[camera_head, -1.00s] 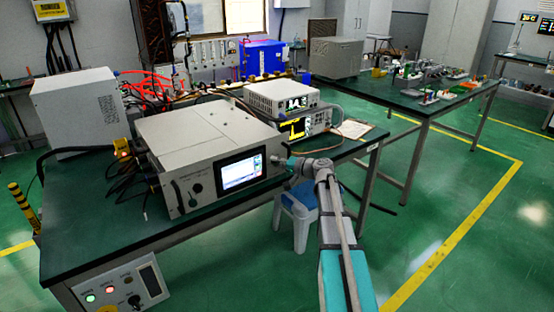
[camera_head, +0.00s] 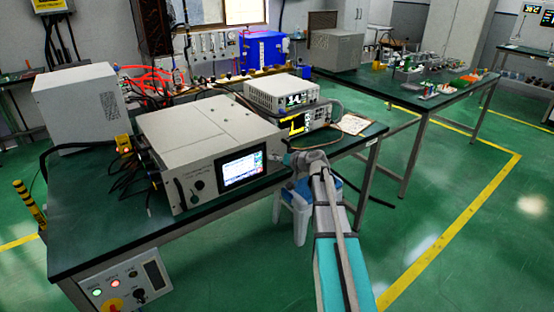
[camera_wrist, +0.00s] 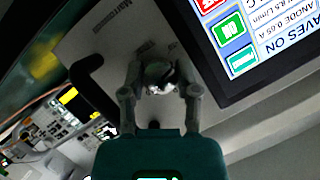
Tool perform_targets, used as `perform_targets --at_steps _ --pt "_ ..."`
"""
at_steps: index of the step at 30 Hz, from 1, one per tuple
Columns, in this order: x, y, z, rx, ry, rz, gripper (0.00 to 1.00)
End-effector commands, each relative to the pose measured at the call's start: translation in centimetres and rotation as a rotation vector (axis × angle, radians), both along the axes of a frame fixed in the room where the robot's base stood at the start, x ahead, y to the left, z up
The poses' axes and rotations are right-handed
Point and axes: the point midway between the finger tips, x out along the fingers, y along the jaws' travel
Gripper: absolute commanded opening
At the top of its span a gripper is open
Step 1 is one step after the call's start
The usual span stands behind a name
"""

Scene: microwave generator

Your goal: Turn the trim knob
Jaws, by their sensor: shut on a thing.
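The microwave generator (camera_head: 205,125) is a grey box on the bench, with a lit screen (camera_head: 241,169) on its front panel. My gripper (camera_head: 284,159) is at the right end of that panel, right of the screen. In the wrist view, the two fingers of my gripper (camera_wrist: 161,82) close around a small, pale, shiny knob (camera_wrist: 160,76). It sits on the grey panel beside the screen (camera_wrist: 245,40), and the fingers cover its sides. The knob's pointer or marking cannot be made out. In the head view my gripper hides the knob.
A dark knob (camera_head: 198,185) and a handle (camera_head: 180,193) are left of the screen. In the wrist view a dark handle (camera_wrist: 88,80) is close to the fingers. Stacked instruments (camera_head: 283,95) stand behind on the bench. A stool (camera_head: 298,212) is beneath my arm.

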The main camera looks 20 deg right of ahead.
Motion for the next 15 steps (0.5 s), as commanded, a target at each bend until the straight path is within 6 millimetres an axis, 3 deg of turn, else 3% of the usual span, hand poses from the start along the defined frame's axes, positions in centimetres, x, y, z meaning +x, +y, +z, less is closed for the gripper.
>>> perform_targets --at_steps 8,9,11,15 --pt "-0.11 0.07 -0.09 -0.003 0.002 0.003 0.0" --pt "-0.11 0.07 -0.09 -0.003 0.002 0.003 0.43" --pt "-0.1 0.06 -0.08 -0.002 0.003 0.002 0.54" --pt "-0.07 0.05 -0.06 -0.001 0.002 0.002 0.56"
